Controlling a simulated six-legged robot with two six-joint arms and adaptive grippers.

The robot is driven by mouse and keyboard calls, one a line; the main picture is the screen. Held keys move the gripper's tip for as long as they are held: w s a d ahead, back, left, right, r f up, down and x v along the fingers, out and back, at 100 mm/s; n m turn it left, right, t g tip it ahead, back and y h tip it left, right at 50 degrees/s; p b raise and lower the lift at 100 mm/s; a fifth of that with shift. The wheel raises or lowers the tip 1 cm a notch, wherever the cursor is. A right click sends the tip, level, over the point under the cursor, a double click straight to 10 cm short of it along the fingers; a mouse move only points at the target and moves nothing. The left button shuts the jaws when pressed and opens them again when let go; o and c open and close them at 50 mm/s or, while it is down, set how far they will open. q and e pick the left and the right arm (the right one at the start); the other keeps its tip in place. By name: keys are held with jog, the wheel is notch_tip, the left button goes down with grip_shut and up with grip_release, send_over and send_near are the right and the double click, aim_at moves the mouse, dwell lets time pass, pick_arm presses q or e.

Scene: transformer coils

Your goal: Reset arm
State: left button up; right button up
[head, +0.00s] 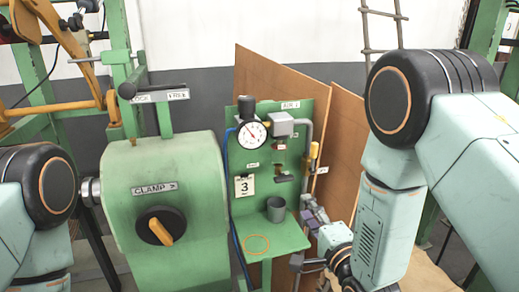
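My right arm comes in from the right and bends down beside the green panel stand. My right gripper (312,212) is small and grey at the right edge of the stand's shelf, to the right of a dark grey cup (276,210). Its fingers are too small and overlapped to tell whether they are open or shut, and I see nothing clearly held. My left arm shows only at the lower left edge; my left gripper is out of view.
A green machine (165,200) marked CLAMP, with an orange-handled knob (160,230), stands at left centre. The green panel (285,150) carries a pressure gauge (252,133) and a card marked 3 (244,186). Brown boards (345,140) lean behind it.

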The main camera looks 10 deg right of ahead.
jog(key=s+d+f+n+g+h+b, duration=0.15)
jog(key=s+f+n+g, duration=0.35)
jog(key=f, duration=0.5)
jog(key=s+d+f+n+g+h+b, duration=0.1)
jog(key=s+d+f+n+g+b, duration=0.1)
jog(key=s+f+n+g, duration=0.45)
jog(key=s+d+f+n+g+b, duration=0.2)
jog(key=s+f+g+b, duration=0.4)
jog(key=s+f, duration=1.8)
jog(key=s+n+h+b, duration=0.1)
jog(key=b, duration=0.5)
jog(key=shift+s, duration=0.25)
